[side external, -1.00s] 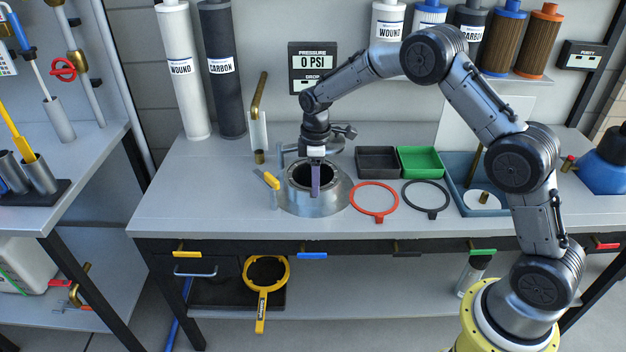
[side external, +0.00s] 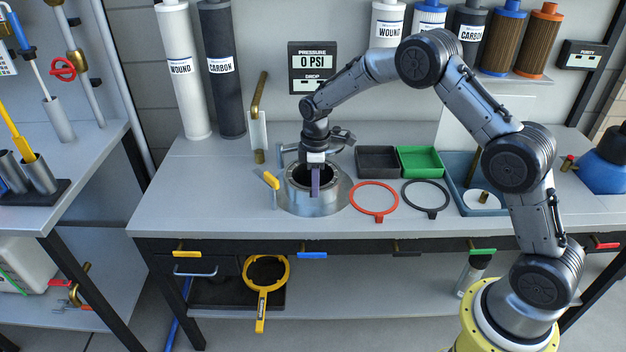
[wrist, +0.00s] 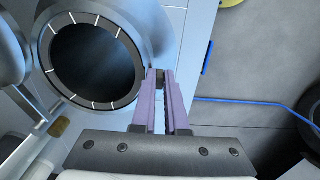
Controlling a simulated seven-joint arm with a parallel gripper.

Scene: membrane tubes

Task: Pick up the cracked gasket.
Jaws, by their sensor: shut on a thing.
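A dark ring with white radial marks, which I take to be the cracked gasket (wrist: 108,104), sits at the round mouth of the metal housing (side external: 300,203). The wrist view shows it at the upper left. My gripper (side external: 315,195) points down at the front of the mouth. In the wrist view its purple fingers (wrist: 160,75) are close together at the ring's right edge, with a small dark piece between the tips. They are shut on the ring there. The fingers hide that part, and I cannot tell whether the ring is lifted clear of its seat.
A red ring (side external: 358,204) and a black ring (side external: 407,204) lie flat to the right. Behind them are a black tray (side external: 377,175) and a green tray (side external: 439,174). A yellow-handled tool (side external: 270,181) stands close left of the housing. The bench front left is clear.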

